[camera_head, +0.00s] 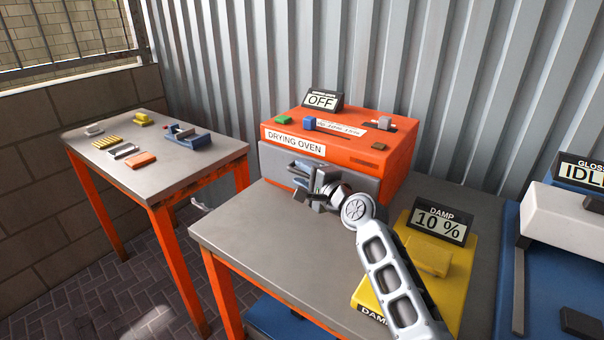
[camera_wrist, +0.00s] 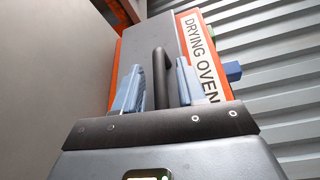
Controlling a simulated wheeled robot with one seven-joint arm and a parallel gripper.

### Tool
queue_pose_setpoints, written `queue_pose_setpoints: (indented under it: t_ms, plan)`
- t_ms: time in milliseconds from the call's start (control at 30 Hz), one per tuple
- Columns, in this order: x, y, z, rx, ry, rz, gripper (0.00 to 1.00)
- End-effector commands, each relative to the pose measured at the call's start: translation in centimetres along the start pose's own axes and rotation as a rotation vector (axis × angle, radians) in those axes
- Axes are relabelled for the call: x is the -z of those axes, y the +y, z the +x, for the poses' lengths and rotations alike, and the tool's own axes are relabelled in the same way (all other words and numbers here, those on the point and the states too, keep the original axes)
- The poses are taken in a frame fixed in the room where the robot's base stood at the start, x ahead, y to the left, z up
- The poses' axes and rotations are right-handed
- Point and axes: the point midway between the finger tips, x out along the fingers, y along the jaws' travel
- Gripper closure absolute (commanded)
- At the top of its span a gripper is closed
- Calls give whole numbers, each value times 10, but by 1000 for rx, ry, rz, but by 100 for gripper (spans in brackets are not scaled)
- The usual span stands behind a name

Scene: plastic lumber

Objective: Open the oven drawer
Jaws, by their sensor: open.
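The orange drying oven (camera_head: 388,158) stands on the grey table, with a label "DRYING OVEN" and a sign reading OFF. Its grey drawer front (camera_head: 272,160) faces me and looks shut against the body. In the wrist view the drawer front (camera_wrist: 190,30) carries a dark bar handle (camera_wrist: 161,65). My gripper (camera_head: 304,178) is at the drawer front. In the wrist view my gripper (camera_wrist: 157,85) is open, with one blue finger on each side of the handle. A gap shows beside the handle; contact cannot be told. In the head view the gripper hides the handle.
A yellow damp meter (camera_head: 418,262) reading 10 % sits right of my arm. A blue and white machine (camera_head: 562,225) marked IDLE stands at far right. A side table (camera_head: 190,172) with small parts is at left. The table (camera_head: 240,232) before the drawer is clear.

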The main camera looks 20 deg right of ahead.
Motion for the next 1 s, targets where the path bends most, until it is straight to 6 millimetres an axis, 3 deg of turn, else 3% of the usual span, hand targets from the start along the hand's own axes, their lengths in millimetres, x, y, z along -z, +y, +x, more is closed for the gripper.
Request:
queue_pose_setpoints:
  t_ms: [367, 800, 1000]
  plan:
    - [0, 0, 7, 0, 0, 0, 60]
    - [0, 0, 7, 0, 0, 0, 100]
    - [0, 0, 6, 0, 0, 0, 100]
